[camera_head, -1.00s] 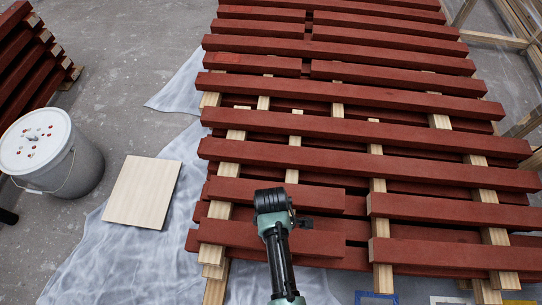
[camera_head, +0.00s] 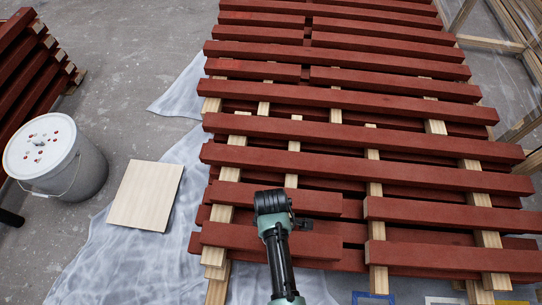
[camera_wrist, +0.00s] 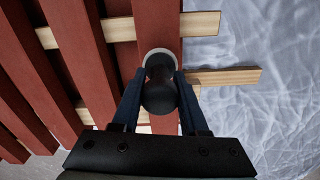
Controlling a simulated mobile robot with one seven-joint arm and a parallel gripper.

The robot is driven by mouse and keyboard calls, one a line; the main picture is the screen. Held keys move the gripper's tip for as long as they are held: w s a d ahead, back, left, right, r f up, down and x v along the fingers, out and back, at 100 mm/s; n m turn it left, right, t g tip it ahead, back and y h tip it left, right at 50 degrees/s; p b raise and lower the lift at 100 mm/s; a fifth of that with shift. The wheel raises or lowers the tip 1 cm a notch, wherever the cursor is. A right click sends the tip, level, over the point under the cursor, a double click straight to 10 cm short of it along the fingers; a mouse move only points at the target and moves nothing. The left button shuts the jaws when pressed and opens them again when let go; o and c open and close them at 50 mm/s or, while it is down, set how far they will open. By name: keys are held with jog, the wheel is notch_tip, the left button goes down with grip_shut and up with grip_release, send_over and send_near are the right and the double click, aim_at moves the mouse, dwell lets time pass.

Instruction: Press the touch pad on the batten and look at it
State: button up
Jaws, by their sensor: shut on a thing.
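My gripper (camera_wrist: 161,80) is shut on a dark, rounded tool (camera_wrist: 159,98) with a narrow middle, held between its two fingers in the wrist view. The tool's far end is over a pale round disc on a red batten (camera_wrist: 157,18). Only the rim of this disc (camera_wrist: 160,51), which may be the touch pad, shows around the tool. I cannot tell whether they touch. In the head view my wrist is above the near-left battens (camera_head: 235,236) of the stack; the fingers, tool and disc are hidden there.
Red battens lie in rows across pale wooden bearers (camera_head: 374,205), with gaps between them. A white lidded bucket (camera_head: 75,170) and a pale square board (camera_head: 145,196) are at left. Crumpled grey sheeting (camera_head: 130,255) covers the floor beside the stack. Another red stack (camera_head: 25,60) stands far left.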

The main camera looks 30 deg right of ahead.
jog(key=shift+r+p, duration=1.8)
jog(key=shift+r, duration=0.2)
